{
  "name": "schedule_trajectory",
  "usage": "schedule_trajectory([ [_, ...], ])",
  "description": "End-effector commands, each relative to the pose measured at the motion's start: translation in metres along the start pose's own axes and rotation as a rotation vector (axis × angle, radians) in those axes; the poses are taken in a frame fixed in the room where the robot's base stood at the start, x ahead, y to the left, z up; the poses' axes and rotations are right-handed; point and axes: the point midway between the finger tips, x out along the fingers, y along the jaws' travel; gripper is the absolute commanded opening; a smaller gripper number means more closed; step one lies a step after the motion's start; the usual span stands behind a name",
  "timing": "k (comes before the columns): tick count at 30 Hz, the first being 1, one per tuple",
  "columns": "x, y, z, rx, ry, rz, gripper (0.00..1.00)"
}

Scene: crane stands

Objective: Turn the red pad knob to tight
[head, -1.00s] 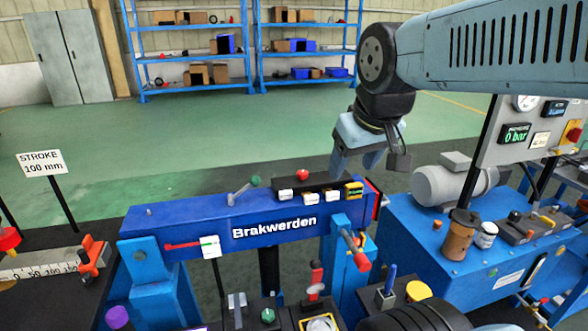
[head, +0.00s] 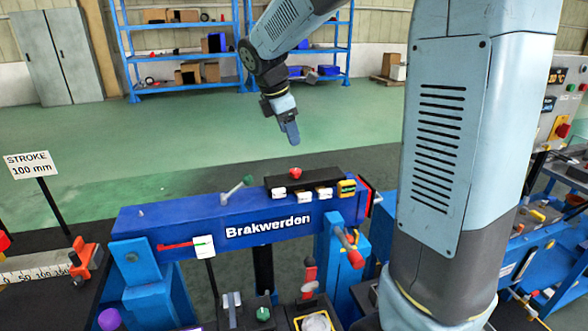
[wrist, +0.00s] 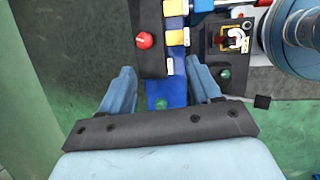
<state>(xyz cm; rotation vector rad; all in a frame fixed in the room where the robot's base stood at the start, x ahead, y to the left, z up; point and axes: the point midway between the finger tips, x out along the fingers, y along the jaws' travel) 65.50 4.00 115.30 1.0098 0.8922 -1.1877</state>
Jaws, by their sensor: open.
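A round red knob (head: 295,173) sits on top of a black box (head: 325,184) on the blue Brakwerden beam (head: 215,215). In the wrist view, the red knob (wrist: 144,40) lies ahead of the fingers, left of centre. No label shows which red part is the pad knob; a red-tipped handle (head: 350,245) and a red lever (head: 308,282) are also on this stand. My gripper (head: 291,141) hangs above the beam, pointing down, apart from the red knob. In the wrist view my gripper (wrist: 161,72) is open and empty.
A lever with a green ball (head: 248,181) stands on the beam left of the black box; the ball shows between my fingers in the wrist view (wrist: 162,103). White and yellow blocks line the box's front. My arm covers much of the right bench.

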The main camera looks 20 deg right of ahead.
Motion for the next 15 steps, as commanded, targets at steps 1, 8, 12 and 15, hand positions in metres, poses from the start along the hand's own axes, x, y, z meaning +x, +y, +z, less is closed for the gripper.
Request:
schedule_trajectory([
  [1,0.007,0.011,-0.006,-0.064,-0.012,-0.012,0.63],
  [8,0.025,0.039,-0.021,-0.264,-0.046,-0.039,0.63],
  [12,0.032,0.044,-0.023,-0.302,-0.052,-0.045,0.63],
  [15,0.039,0.044,-0.022,-0.306,-0.053,-0.047,0.63],
])
